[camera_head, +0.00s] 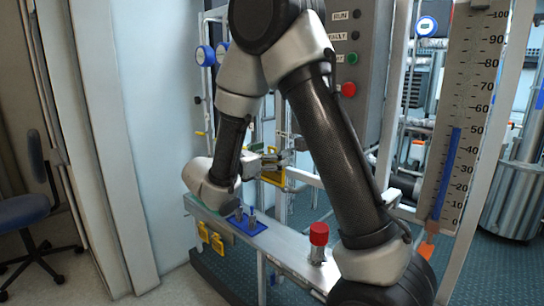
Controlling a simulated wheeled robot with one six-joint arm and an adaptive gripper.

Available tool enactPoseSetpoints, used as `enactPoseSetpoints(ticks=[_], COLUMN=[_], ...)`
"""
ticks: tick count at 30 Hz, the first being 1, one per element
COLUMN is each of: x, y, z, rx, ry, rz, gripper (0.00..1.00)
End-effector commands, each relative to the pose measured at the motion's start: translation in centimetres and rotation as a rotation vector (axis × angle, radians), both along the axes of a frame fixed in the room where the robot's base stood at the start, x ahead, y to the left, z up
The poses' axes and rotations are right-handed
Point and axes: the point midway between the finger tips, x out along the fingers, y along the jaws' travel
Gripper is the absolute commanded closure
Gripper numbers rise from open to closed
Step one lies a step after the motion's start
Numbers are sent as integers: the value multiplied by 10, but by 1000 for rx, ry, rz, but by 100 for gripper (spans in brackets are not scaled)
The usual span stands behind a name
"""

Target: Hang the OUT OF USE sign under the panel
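My gripper (266,160) is small in the view, left of centre, at the end of my bent arm. Its fingers reach to the right above a pale ledge. A yellow-edged piece (271,179) shows right at the fingers; it may be the sign, but no lettering can be read. I cannot tell if the fingers are closed on it or only in front of it. The grey panel (372,62) stands upright behind my arm, with labelled lamps and green and red buttons. My arm covers part of its lower left side, and its underside is partly hidden.
Two yellow tags (203,232) hang on the ledge's front. A blue tray (238,221) with small metal parts and a red-capped fitting (318,236) sit on the ledge. A tall scale board (478,90) stands right. Pipes and gauges crowd behind. A chair (28,208) is far left.

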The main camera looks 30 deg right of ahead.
Motion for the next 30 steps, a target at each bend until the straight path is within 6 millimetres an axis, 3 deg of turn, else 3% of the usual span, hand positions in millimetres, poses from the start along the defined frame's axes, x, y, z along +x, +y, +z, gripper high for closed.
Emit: enactPoseSetpoints(ticks=[30], x=[21], y=[-59], z=[-5], rx=[1], ry=[0], rz=[-2], gripper=[36])
